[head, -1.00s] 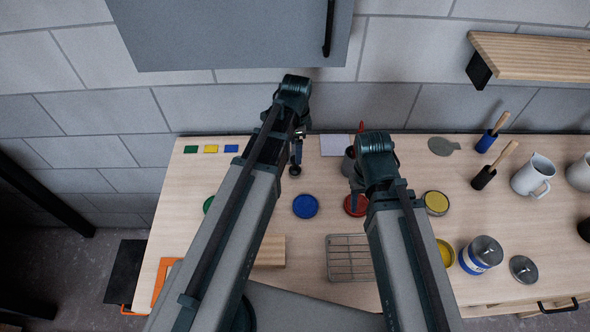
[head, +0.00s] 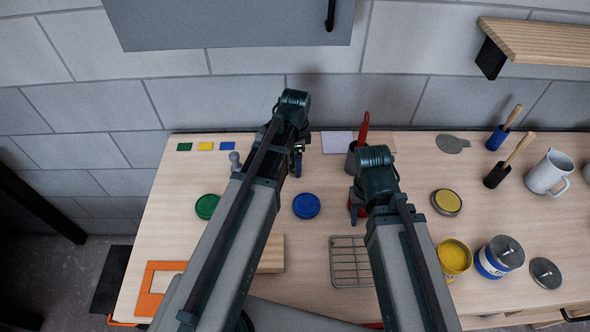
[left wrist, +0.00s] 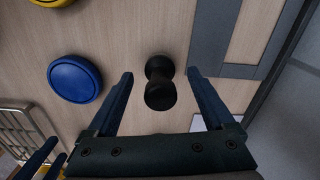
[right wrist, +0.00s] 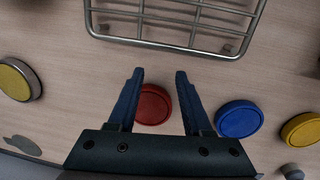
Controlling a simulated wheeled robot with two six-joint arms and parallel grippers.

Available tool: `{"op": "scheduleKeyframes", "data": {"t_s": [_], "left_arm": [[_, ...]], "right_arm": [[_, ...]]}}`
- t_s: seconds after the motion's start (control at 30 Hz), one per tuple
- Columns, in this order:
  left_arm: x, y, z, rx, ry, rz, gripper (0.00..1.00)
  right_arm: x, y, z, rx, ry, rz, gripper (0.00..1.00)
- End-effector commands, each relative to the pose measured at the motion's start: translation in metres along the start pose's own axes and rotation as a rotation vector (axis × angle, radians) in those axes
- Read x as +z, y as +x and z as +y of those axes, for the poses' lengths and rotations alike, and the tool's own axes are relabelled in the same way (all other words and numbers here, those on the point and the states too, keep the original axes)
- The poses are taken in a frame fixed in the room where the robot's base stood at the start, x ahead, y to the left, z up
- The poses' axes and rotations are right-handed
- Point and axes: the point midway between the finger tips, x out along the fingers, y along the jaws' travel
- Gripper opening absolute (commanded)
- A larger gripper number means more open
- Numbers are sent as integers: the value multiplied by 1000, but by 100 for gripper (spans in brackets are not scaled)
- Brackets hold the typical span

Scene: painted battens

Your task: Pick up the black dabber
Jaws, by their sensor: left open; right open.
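The black dabber (left wrist: 160,84) is a dark, waisted knob standing on the wooden bench in the left wrist view. My left gripper (left wrist: 159,74) is open, with one finger on each side of the dabber and visible gaps to it. In the head view my left gripper (head: 297,162) hangs over the back of the bench; I cannot clearly tell the dabber from it there. My right gripper (right wrist: 155,74) is open and empty, above and near a red lid (right wrist: 153,104) in the right wrist view.
A blue lid (left wrist: 74,78) lies beside the dabber. A grey knob (head: 235,158) stands left of my left arm. A grey pot (head: 352,160) with a red handle stands near my right gripper. A wire rack (head: 349,262) lies in front. The tiled wall (head: 240,105) rises behind.

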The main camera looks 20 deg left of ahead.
Motion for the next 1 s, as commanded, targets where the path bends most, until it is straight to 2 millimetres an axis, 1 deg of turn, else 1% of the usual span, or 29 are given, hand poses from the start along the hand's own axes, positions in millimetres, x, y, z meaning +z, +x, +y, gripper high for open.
{"op": "scheduleKeyframes", "data": {"t_s": [0.03,0.1,0.37,0.4,0.47,0.6,0.87,1.0], "left_arm": [[0,13,0,0,0,0,87],[0,17,0,0,0,0,87],[0,16,0,0,0,0,87],[0,16,0,0,0,0,83],[0,16,0,0,0,0,72],[0,16,0,0,0,0,47],[0,16,0,0,0,0,0],[0,16,0,0,0,0,0]], "right_arm": [[-1,13,-1,0,0,0,50],[-1,17,-2,0,0,0,50],[-1,16,-2,0,0,0,50],[-1,16,-2,0,0,0,50],[-1,16,-2,0,0,0,50],[-1,16,-2,0,0,0,50],[-1,16,-2,0,0,0,50],[-1,16,-2,0,0,0,50]]}}
